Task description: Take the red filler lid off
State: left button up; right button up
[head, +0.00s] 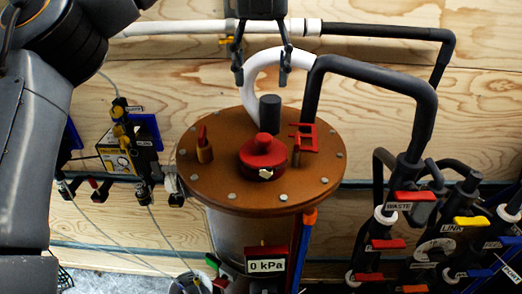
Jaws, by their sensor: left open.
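The red filler lid (264,152) sits on the brown round top plate (220,185) of an upright tank, near the middle of the plate. It has a round knob on top and a small pale mark on its front. My left gripper (262,82) is open, fingers pointing down, at the top of the head view. In the picture it is above the lid and in front of the white pipe, apart from the lid. Its height over the lid is hard to judge. My right gripper is not in view.
A dark grey cylinder (270,107) stands just behind the lid. A red bracket (304,137) is to its right and a small red-handled valve (204,147) to its left. A white and black hose (372,74) arches behind and right. Labelled valves (416,196) crowd the right. A 0 kPa display (266,266) hangs in front.

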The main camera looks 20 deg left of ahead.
pick_arm(q)
send_over(264, 136)
jog(key=f, duration=0.6)
jog(key=shift+w+a+f, duration=0.3)
jog(key=shift+w, duration=0.1)
jog(key=shift+s+f+p, duration=0.1)
jog(key=shift+f+p, duration=0.2)
jog(key=shift+f, duration=0.05)
jog(key=shift+s+d+f+p, duration=0.1)
jog(key=shift+s+f+p, duration=0.1)
jog(key=shift+f+p, duration=0.2)
jog(key=f+p, duration=0.1)
jog(key=f, duration=0.2)
jog(key=shift+s+d+f+p, duration=0.1)
jog(key=shift+d+f+p, duration=0.1)
jog(key=shift+f+p, duration=0.2)
jog(key=shift+f, duration=0.45)
jog(key=c, duration=1.1)
grip_shut()
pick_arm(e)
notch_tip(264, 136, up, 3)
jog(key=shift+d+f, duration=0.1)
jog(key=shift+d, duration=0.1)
